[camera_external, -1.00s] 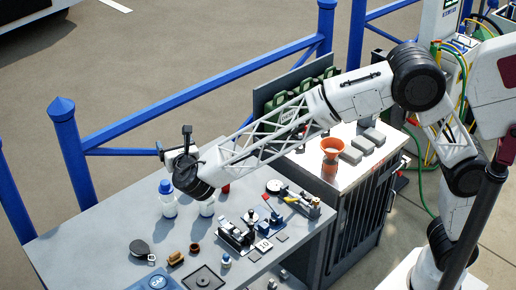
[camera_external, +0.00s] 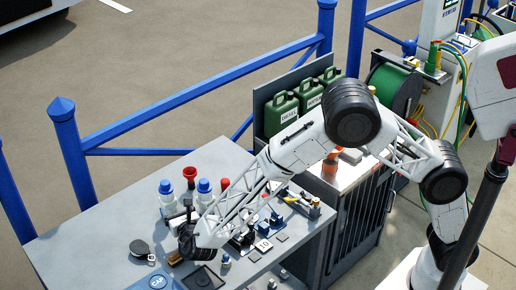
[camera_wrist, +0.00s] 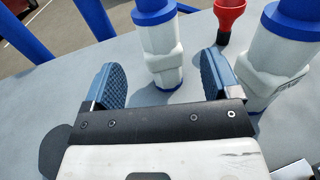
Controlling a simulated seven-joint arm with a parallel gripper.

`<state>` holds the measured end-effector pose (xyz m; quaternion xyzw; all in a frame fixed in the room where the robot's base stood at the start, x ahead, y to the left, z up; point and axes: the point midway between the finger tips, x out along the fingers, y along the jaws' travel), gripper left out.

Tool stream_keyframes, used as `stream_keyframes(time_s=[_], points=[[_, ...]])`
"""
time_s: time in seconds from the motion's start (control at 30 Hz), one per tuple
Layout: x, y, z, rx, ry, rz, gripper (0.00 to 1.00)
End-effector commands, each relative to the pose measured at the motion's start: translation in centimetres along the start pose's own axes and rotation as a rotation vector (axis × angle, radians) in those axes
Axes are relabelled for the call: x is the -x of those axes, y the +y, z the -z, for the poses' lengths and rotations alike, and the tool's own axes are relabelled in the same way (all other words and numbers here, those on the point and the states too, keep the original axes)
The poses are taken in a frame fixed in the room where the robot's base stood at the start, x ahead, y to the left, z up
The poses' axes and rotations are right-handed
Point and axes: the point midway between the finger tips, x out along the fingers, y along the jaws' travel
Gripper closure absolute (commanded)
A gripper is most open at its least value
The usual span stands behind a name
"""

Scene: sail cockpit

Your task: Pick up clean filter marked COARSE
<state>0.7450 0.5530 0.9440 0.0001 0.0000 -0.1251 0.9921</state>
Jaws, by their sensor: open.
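Two white cylindrical filters with blue caps stand upright on the grey bench. The left filter (camera_external: 167,194) shows in the wrist view (camera_wrist: 162,58), lined up between my fingers and just beyond them. The right filter (camera_external: 204,194) is also in the wrist view (camera_wrist: 275,60), outside my right finger, with faint unreadable marks on its side. I cannot tell which is marked COARSE. My gripper (camera_wrist: 163,78) is open and empty, with blue ridged finger pads. In the external view my gripper (camera_external: 187,238) is low over the bench, in front of the filters, its fingers mostly hidden.
A red funnel-shaped piece (camera_external: 190,175) stands behind and between the filters. A black round item (camera_external: 139,248) lies at left and a blue pad (camera_external: 157,281) at the front. Small metal fittings (camera_external: 264,245) crowd the right. The bench's back left is clear.

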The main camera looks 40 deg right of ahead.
Motion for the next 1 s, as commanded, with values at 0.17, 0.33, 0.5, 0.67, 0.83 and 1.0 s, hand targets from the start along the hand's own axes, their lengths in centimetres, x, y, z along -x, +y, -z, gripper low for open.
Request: stream_keyframes(time_s=[0.17,0.33,0.5,0.67,0.83,1.0], points=[[0.0,0.0,1.7,0.000,0.000,0.000,0.18],[0.0,0.0,1.8,-0.001,0.000,0.000,0.18],[0.0,0.0,1.8,0.000,0.000,0.000,0.18],[-0.8,0.0,1.8,0.000,0.000,0.001,0.18],[-2.1,0.0,1.9,0.001,0.001,0.000,0.18],[-2.6,0.0,1.9,0.001,0.001,0.000,0.18]])
